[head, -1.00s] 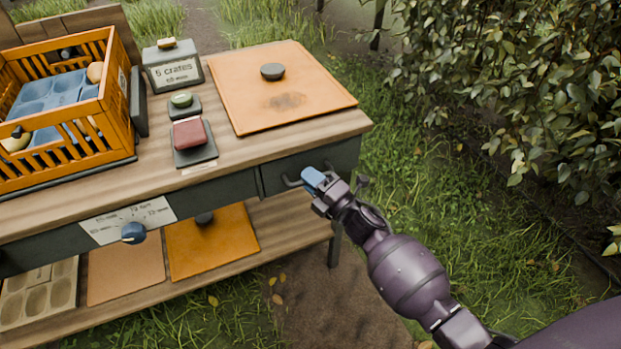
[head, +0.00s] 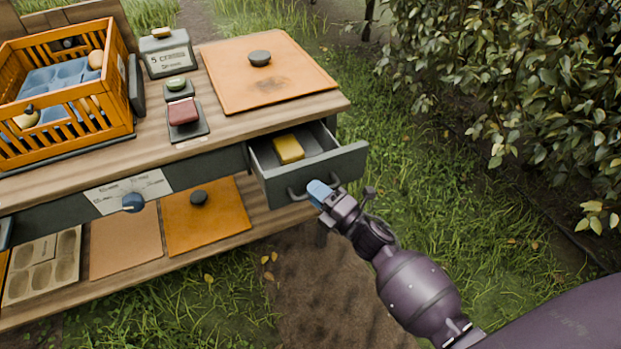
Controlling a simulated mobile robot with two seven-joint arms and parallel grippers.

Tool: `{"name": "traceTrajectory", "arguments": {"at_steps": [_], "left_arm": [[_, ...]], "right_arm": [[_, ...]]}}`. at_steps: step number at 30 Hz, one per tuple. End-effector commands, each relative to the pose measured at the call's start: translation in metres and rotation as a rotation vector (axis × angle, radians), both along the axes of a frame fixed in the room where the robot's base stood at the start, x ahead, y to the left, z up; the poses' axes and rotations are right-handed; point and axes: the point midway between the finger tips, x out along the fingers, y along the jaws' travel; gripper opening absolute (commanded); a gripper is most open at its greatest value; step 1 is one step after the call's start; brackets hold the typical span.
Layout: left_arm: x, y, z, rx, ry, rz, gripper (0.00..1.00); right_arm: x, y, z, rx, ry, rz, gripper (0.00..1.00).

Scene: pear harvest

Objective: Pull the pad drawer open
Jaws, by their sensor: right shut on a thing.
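The pad drawer (head: 345,168) is dark grey and stands pulled out from the right end of the wooden bench. A yellow pad (head: 288,149) lies inside it, toward the left. The drawer's bar handle (head: 297,195) is on its front face. My right gripper (head: 319,193), with blue fingertips, is shut on the right part of this handle, and its fingers hide that part. My left gripper is not in view.
On the bench top are an orange crate (head: 122,117), a grey box (head: 166,54), red and green buttons and an orange board (head: 297,93). A dial (head: 133,202) is on the bench front. Bushes stand to the right; grass and soil lie before the drawer.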

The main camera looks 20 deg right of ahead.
Motion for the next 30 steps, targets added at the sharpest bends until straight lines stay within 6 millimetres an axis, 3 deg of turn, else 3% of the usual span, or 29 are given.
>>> {"name": "traceTrajectory", "arguments": {"at_steps": [6, 15, 22, 30], "left_arm": [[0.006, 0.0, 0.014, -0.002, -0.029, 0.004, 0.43], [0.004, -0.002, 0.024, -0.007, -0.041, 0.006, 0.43], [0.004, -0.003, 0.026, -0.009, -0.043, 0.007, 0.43], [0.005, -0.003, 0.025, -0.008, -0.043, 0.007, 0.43]], "right_arm": [[-0.06, -0.003, 0.004, 0.001, -0.002, -0.002, 0.0], [-0.123, -0.004, 0.002, 0.001, -0.002, -0.001, 0.0], [-0.148, -0.005, 0.001, 0.0, -0.001, 0.0, 0.0], [-0.155, -0.005, 0.0, 0.0, -0.001, 0.001, 0.0]]}}
